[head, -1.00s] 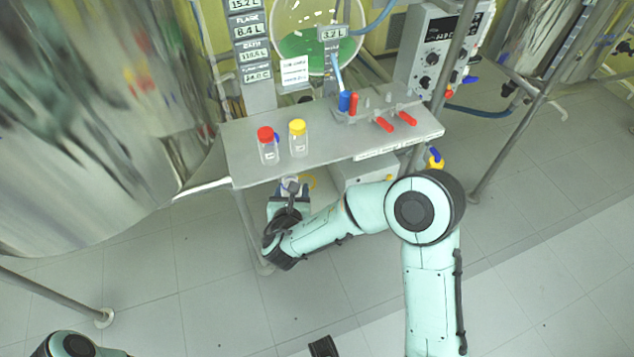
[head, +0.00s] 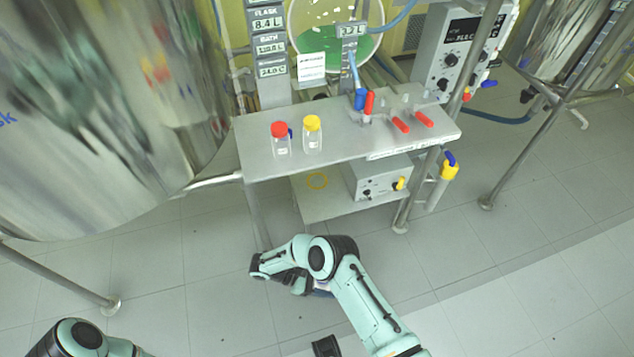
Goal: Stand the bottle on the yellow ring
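Two small clear bottles stand upright on the upper shelf of the steel bench: one with a red cap (head: 281,140) and one with a yellow cap (head: 312,136). The yellow ring (head: 317,181) lies flat on the lower shelf, with nothing standing on it. My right gripper (head: 304,287) is low in front of the bench, below the lower shelf and apart from both bottles and the ring. It is mostly hidden by my own arm, so its fingers and anything in them cannot be made out. My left arm shows at the bottom left corner; its gripper is not visible.
The upper shelf (head: 350,142) overhangs the lower shelf (head: 335,206). A grey control box (head: 378,180) stands right of the ring. Red-handled valves (head: 401,125) sit at the upper shelf's right. A large steel vessel (head: 90,110) fills the left. The floor in front is open.

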